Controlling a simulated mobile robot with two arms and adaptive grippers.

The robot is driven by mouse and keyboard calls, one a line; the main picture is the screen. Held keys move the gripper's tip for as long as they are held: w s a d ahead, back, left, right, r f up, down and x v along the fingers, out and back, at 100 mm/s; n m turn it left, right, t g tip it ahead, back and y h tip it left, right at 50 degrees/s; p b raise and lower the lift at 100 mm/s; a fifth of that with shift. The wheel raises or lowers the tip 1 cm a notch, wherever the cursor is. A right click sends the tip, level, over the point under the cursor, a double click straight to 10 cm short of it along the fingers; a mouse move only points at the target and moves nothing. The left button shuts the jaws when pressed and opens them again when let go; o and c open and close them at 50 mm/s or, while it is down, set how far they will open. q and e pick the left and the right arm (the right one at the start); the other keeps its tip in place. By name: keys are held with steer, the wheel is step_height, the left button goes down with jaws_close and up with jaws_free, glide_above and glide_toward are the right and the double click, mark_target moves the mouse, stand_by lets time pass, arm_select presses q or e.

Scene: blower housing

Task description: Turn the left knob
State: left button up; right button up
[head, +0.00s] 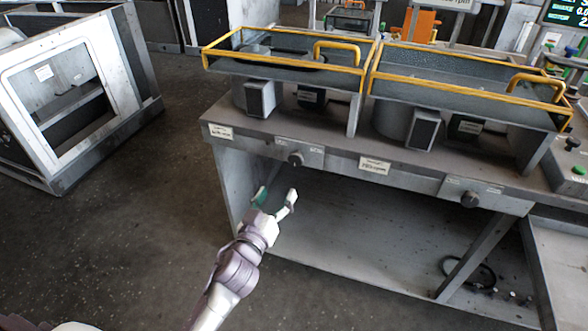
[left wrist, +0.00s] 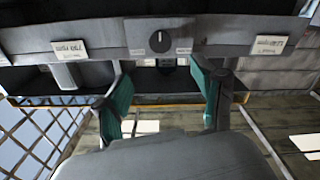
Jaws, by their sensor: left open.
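The left knob (head: 296,159) is a small dark round knob on the front panel of the grey bench. In the left wrist view the knob (left wrist: 159,41) is black with a light pointer mark, standing about vertical. My left gripper (head: 276,198) is open and empty, in front of and below the knob, apart from it. In the left wrist view its two green-padded fingers (left wrist: 160,78) are spread, with the knob just beyond the gap between them. My right gripper is not in view.
A second knob (head: 469,199) is further right on the same panel. A yellow-edged housing cover (head: 285,70) stands above the left knob, with another cover (head: 465,85) beside it. The open space under the bench is mostly clear. A grey metal frame (head: 75,95) stands at the left.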

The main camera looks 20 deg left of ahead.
mark_target(295, 161)
arm_select(q)
steer(key=w, duration=1.2)
steer(key=shift+w+d+f, duration=0.1)
steer(key=shift+w+d, duration=0.1)
steer(key=shift+w, duration=0.45)
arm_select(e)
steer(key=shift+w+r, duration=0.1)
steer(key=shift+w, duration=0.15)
arm_select(q)
steer(key=c, duration=1.1)
steer(key=shift+c, duration=0.2)
steer(key=shift+m, duration=0.4)
steer(key=m, duration=0.5)
steer(key=shift+m, duration=0.3)
steer(key=m, duration=0.5)
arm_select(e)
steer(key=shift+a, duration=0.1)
arm_select(q)
steer(key=shift+m, duration=0.3)
